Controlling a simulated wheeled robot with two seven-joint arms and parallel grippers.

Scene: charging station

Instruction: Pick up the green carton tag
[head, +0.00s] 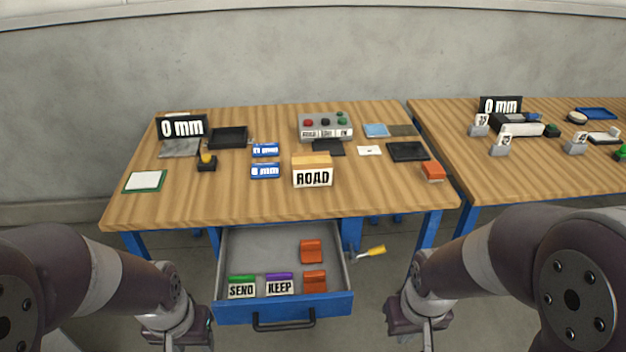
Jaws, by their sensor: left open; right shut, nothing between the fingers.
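A green-topped tag with a white face reading SEND (242,287) stands at the front left of the open blue drawer (284,309). A purple-topped tag reading KEEP (280,285) stands close to its right. My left gripper (187,338) is open, low at the bottom of the head view, left of the drawer and apart from the tags. My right gripper (421,330) is shut and empty, right of the drawer. The fingertips of both are hard to make out at the lower edge.
Two orange tags (311,251) lie in the drawer's right half. A yellow-handled tool (370,251) is right of the drawer. The wooden table (230,205) above carries a ROAD block (312,173), a green-edged card (145,181) and a button box (325,127). The drawer's back left is bare.

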